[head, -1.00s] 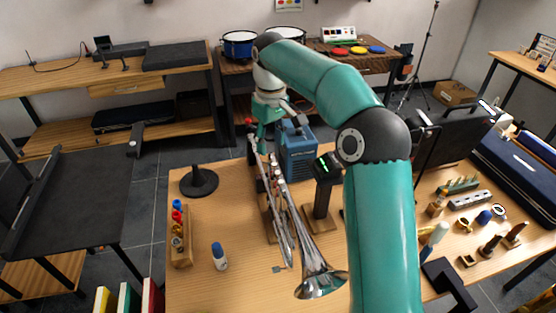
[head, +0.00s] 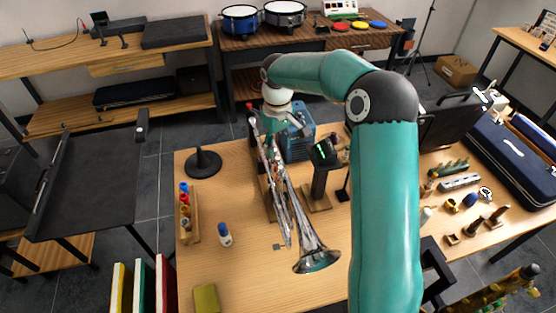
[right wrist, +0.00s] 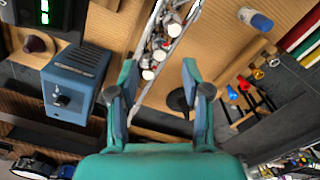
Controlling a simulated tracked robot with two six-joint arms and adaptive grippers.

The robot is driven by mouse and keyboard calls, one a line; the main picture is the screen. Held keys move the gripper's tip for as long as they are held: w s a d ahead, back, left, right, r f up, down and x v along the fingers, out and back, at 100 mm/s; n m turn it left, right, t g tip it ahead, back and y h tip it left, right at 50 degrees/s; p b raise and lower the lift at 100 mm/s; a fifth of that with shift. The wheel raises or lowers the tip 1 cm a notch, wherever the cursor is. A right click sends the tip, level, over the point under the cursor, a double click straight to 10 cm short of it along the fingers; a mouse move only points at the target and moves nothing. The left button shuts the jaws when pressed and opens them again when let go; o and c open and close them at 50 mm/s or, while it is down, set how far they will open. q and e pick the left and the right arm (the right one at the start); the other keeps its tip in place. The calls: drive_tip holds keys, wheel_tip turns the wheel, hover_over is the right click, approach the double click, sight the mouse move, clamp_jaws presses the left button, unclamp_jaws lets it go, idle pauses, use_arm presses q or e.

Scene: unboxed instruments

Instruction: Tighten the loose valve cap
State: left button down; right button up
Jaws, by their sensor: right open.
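A silver trumpet (head: 318,262) rests on a wooden stand on the table, its bell towards me and its valves at the far end. In the right wrist view the trumpet's valve section (right wrist: 160,45) shows several pale round valve caps (right wrist: 148,74). I cannot tell which cap is loose. My right gripper (right wrist: 160,66) is open and empty; the valves are seen in the gap between its fingers. In the head view the right gripper (head: 272,130) is at the trumpet's far end, partly hidden by its own wrist. My left gripper is not in view.
A blue box with a knob (right wrist: 75,82) stands close beside the right gripper. A display on a post (head: 322,170) stands right of the trumpet. A black round stand (head: 203,162), a rack of coloured pieces (head: 188,215) and a blue-capped bottle (head: 224,236) are at left.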

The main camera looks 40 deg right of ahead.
sight(278, 158)
wheel_tip(278, 158, down, 7)
drive_tip(key=shift+r+p, duration=0.1)
drive_tip(key=shift+p, duration=0.45)
clamp_jaws()
